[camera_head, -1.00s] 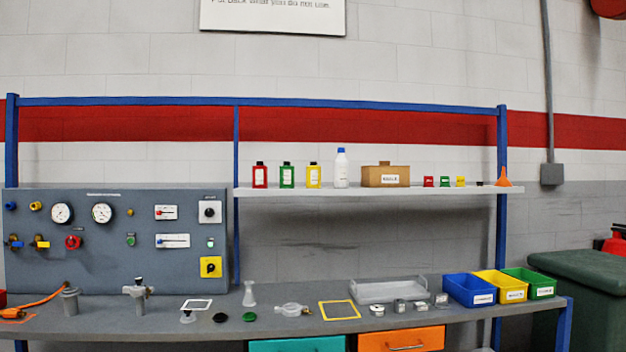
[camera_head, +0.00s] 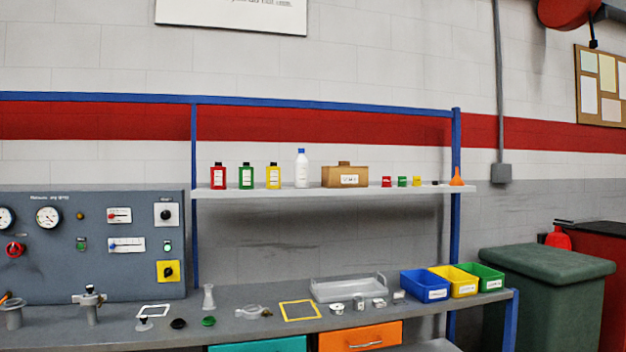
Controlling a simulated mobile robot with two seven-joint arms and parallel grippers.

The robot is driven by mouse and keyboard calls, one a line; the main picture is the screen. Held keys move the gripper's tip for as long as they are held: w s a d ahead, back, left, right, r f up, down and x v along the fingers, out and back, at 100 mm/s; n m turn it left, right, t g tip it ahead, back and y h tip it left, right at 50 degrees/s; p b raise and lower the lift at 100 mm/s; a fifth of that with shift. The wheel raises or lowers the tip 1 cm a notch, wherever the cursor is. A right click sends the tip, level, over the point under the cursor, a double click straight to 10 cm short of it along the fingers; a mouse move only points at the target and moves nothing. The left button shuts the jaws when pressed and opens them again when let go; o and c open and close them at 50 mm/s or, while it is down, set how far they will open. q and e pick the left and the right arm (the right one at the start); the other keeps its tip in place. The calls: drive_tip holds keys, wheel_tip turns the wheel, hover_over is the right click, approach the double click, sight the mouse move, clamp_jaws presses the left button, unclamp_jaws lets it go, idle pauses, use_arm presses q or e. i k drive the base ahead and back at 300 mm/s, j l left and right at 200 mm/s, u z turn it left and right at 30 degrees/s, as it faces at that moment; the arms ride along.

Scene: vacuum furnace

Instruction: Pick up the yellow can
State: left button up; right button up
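The yellow can (camera_head: 273,176) stands upright on the white shelf (camera_head: 330,190) above the workbench. It has a black cap and a pale label. A green can (camera_head: 246,176) and a red can (camera_head: 218,176) stand to its left, and a white bottle with a blue cap (camera_head: 302,169) stands to its right. A small yellow item (camera_head: 417,181) also stands farther right on the shelf. Neither of my grippers is in view.
A cardboard box (camera_head: 345,175) and an orange funnel (camera_head: 456,177) share the shelf. Below, the bench holds a clear tray (camera_head: 347,289), small parts and blue (camera_head: 424,285), yellow and green bins. A gauge panel (camera_head: 90,245) stands left. A green waste container (camera_head: 546,262) is at right.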

sight(273, 172)
drive_tip(key=i+z, duration=0.15)
drive_tip(key=z, duration=0.2)
drive_tip(key=i+z, duration=0.4)
drive_tip(key=z, duration=0.25)
